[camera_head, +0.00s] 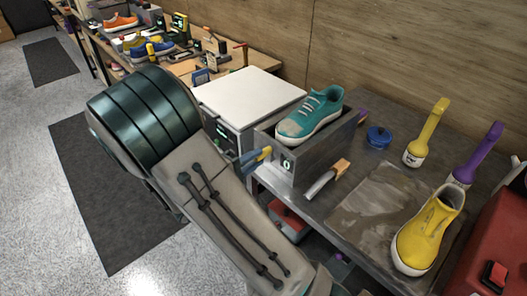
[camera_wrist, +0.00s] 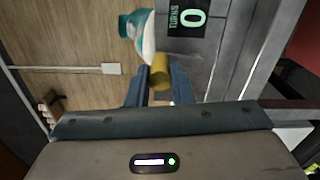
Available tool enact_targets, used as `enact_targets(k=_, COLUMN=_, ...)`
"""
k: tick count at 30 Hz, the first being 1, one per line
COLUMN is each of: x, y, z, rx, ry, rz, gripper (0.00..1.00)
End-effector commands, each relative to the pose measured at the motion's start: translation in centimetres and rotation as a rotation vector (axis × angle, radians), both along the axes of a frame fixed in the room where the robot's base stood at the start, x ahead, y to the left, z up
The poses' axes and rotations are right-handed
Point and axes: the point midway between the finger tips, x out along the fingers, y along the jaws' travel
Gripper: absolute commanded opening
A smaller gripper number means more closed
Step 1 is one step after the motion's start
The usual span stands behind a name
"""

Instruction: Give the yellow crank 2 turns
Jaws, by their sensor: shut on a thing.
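The yellow crank (camera_wrist: 160,66) shows in the wrist view as a short yellow knob between the blue fingers of my gripper (camera_wrist: 160,80), which is shut on it. In the head view a little of the yellow crank (camera_head: 266,151) shows at the tip of my gripper (camera_head: 256,157), at the left side of a grey box (camera_head: 312,165). The box's display (camera_head: 287,163) reads 0; in the wrist view the display (camera_wrist: 187,18) reads "TURNS 0". A teal sneaker (camera_head: 311,115) sits on the box. The crank's arm is mostly hidden.
A white-topped machine (camera_head: 250,95) stands left of the box. To the right are a wood-handled brush (camera_head: 328,178), a blue tin (camera_head: 378,137), yellow (camera_head: 428,133) and purple (camera_head: 477,155) brushes, a mat (camera_head: 375,205) and a yellow sneaker (camera_head: 428,232).

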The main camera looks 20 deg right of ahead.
Motion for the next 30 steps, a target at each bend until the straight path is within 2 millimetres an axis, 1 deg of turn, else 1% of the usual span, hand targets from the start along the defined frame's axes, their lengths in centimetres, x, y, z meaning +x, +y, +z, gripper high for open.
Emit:
enact_targets(k=1, x=-0.4, y=-0.1, z=-0.3, rx=0.002, ry=0.003, rz=0.001, gripper=0.13)
enact_targets(k=4, x=-0.8, y=-0.2, z=-0.4, rx=0.003, ry=0.003, rz=0.000, gripper=0.13)
enact_targets(k=15, x=-1.0, y=-0.3, z=-0.6, rx=0.004, ry=0.004, rz=0.001, gripper=0.13)
enact_targets(k=21, x=-1.8, y=-0.5, z=-1.4, rx=0.005, ry=0.005, rz=0.003, gripper=0.17)
enact_targets(k=23, x=-2.1, y=-0.6, z=-1.5, rx=0.005, ry=0.005, rz=0.003, gripper=0.16)
enact_targets(k=25, x=-2.2, y=-0.6, z=-1.6, rx=0.005, ry=0.006, rz=0.003, gripper=0.12)
enact_targets(k=30, x=-2.2, y=-0.6, z=-1.4, rx=0.004, ry=0.005, rz=0.003, gripper=0.13)
